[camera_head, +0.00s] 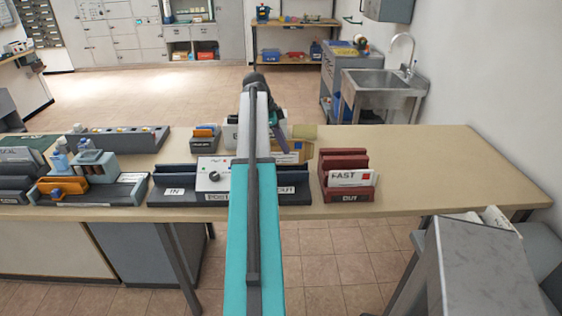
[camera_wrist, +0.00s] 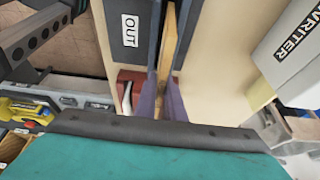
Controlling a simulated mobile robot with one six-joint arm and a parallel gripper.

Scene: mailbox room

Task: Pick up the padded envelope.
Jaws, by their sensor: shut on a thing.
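The padded envelope (camera_head: 303,134) is tan and stands behind the dark OUT section of the tray in the head view, partly hidden by my arm. In the wrist view the envelope (camera_wrist: 171,38) shows edge-on as a narrow tan strip, beside the dark OUT tray wall. My gripper (camera_wrist: 162,92) has its two purple fingers shut on it, one on each side. In the head view my gripper (camera_head: 281,140) is mostly hidden behind my arm. I cannot tell whether the envelope touches the table.
A dark sorting tray (camera_head: 178,181) lies along the table's front. A white box marked WRITER (camera_wrist: 297,42) is close by in the wrist view. The table's right part (camera_head: 450,165) is clear.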

